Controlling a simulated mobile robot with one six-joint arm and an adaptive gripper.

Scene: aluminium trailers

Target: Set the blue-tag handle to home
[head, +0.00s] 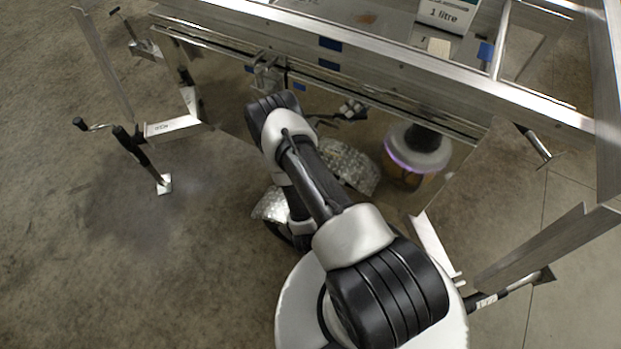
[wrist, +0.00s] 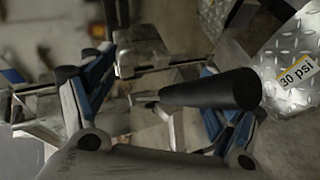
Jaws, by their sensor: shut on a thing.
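In the wrist view my gripper (wrist: 160,68) has its blue-and-grey fingers apart, closed on a crank-like handle. The handle has a black tapered grip (wrist: 212,90) lying across in front of the right finger, and bright metal parts run between the fingers. The exact contact is partly hidden. In the head view my arm reaches to the trailer's side rail and my gripper cannot be made out clearly. I cannot tell which tag belongs to the held handle.
The aluminium trailer frame (head: 400,68) spans the top. A black-handled crank jack (head: 140,152) stands at the left. A diamond-plate surface with a "30 psi" label (wrist: 297,73) is close at right in the wrist view. Bare floor (head: 90,260) is open at lower left.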

